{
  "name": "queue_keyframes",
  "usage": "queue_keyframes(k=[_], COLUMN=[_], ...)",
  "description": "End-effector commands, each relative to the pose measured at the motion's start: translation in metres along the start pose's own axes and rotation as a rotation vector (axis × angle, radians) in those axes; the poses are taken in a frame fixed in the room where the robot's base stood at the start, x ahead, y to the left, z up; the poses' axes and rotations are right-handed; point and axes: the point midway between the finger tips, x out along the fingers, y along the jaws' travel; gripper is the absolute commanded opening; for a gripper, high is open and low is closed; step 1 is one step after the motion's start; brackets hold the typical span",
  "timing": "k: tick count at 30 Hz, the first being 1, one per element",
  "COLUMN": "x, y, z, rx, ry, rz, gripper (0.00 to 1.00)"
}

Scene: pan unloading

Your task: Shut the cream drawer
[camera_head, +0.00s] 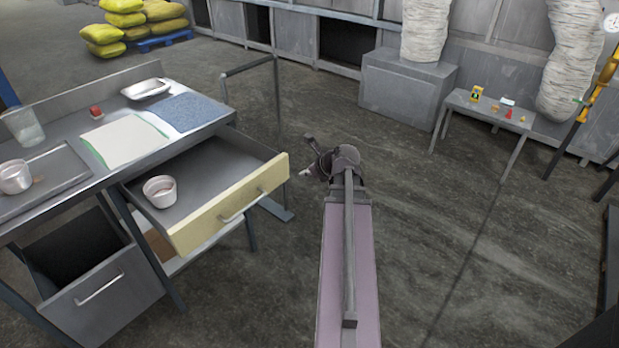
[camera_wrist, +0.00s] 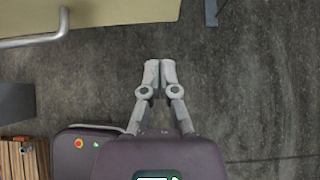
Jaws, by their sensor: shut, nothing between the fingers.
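The cream drawer (camera_head: 225,212) stands pulled out from under the grey workbench, its cream front facing right with a metal bar handle (camera_head: 243,205). A small white cup (camera_head: 160,191) sits inside it. My gripper (camera_head: 304,173) is just right of the drawer front's far end, apart from it, with the fingers pointing left. In the wrist view my gripper (camera_wrist: 160,66) has its fingertips together and empty over the floor. The cream front (camera_wrist: 120,10) and the handle (camera_wrist: 35,41) show at the top left there.
The workbench holds a cup (camera_head: 15,176) on a tray, a glass jar (camera_head: 22,127), a white board (camera_head: 124,140), a blue mat (camera_head: 190,111) and a metal dish (camera_head: 146,89). A lower grey drawer (camera_head: 98,295) is also open.

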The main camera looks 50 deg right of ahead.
Motion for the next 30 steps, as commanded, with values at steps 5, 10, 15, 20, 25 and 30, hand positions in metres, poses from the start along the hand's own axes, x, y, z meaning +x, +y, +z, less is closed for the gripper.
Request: queue_keyframes(k=[5,10,15,20,25,30], x=[0.025,0.044,0.058,0.068,0.072,0.072], y=[-0.001,-0.001,-0.002,-0.001,-0.001,0.0], z=[-0.002,-0.003,0.014,0.023,0.026,0.027], rx=[-0.001,-0.001,-0.001,0.0,0.0,0.0], ry=[0.0,0.001,0.0,0.0,0.0,0.0], rz=[0.0,0.0,0.0,0.0,-0.001,-0.001], gripper=[0.0,0.0,0.0,0.0,0.0,0.0])
